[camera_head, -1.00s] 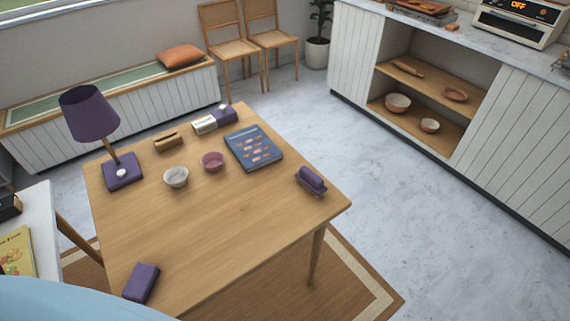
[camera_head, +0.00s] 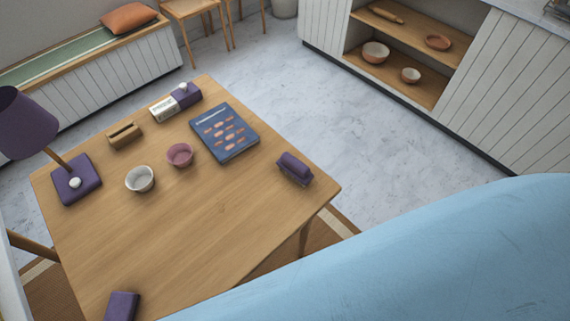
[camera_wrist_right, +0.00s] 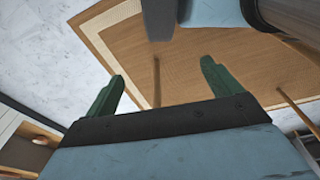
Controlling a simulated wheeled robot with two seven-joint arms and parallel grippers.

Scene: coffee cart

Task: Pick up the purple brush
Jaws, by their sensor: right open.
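The purple brush (camera_head: 294,169) appears to be the purple item with a paler underside near the right edge of the wooden table (camera_head: 200,225). A plain purple block (camera_head: 122,306) lies at the table's near left edge; I cannot tell exactly what it is. My right gripper (camera_wrist_right: 162,70) shows in the right wrist view, with its two green fingers apart and nothing between them. Below it are floor and rug, and the brush cannot be made out there. My left gripper is not in view.
A purple lamp (camera_head: 76,180), a white bowl (camera_head: 140,179), a pink bowl (camera_head: 180,155), a wooden slotted block (camera_head: 124,135) and a blue book (camera_head: 224,132) occupy the table's far part. Its near middle is clear. Shelves (camera_head: 425,88) stand beyond the open floor.

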